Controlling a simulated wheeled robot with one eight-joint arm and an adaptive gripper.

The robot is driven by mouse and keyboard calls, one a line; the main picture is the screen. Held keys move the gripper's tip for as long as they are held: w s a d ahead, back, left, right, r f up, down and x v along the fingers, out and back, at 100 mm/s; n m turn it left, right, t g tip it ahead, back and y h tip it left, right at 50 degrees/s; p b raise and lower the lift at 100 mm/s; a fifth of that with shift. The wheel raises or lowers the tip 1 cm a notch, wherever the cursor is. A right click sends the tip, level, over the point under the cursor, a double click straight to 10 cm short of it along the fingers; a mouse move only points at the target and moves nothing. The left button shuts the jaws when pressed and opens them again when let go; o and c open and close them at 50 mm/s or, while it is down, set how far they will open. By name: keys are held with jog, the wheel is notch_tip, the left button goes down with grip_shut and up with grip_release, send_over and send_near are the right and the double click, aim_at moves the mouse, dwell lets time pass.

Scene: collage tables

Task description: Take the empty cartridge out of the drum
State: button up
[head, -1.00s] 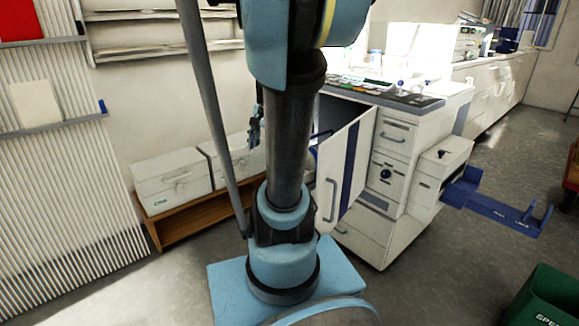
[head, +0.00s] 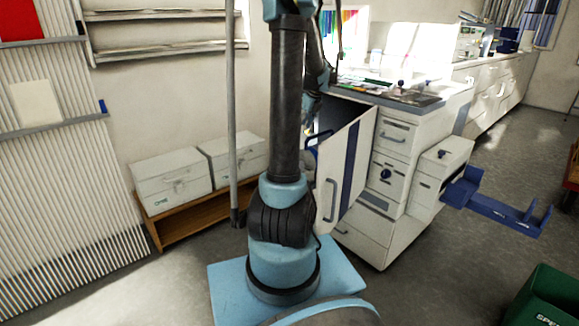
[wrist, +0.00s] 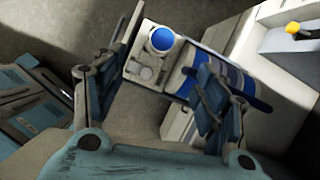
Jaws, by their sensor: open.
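My gripper (wrist: 168,50) is open in the wrist view, with a finger on each side and nothing held. Beyond and between the fingers is a pale panel with a round blue cap or knob (wrist: 162,39). Beside it is a blue-and-white banded part (wrist: 185,82), partly covered by the right finger. I cannot tell whether either is the drum or the cartridge. In the head view, the white machine (head: 398,160) has its blue-striped door (head: 340,175) standing open. My arm's upper links are beside the opening, and the arm and door hide most of the inside.
A blue tray (head: 490,207) juts from the machine's right side. A green bin (head: 548,300) stands on the floor at lower right. White boxes (head: 172,184) sit on a low wooden shelf (head: 190,228) at left.

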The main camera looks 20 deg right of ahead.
jog(key=shift+m, duration=0.3)
jog(key=x, duration=0.8)
jog(key=d+x, duration=0.1)
jog(key=x, duration=0.3)
jog(key=shift+w+f, duration=0.2)
jog(key=shift+w, duration=0.1)
jog(key=shift+a+x, duration=0.1)
jog(key=shift+x, duration=1.25)
jog(key=shift+a+x, duration=0.15)
jog(key=shift+x, duration=1.15)
jog(key=shift+s, duration=0.15)
grip_shut()
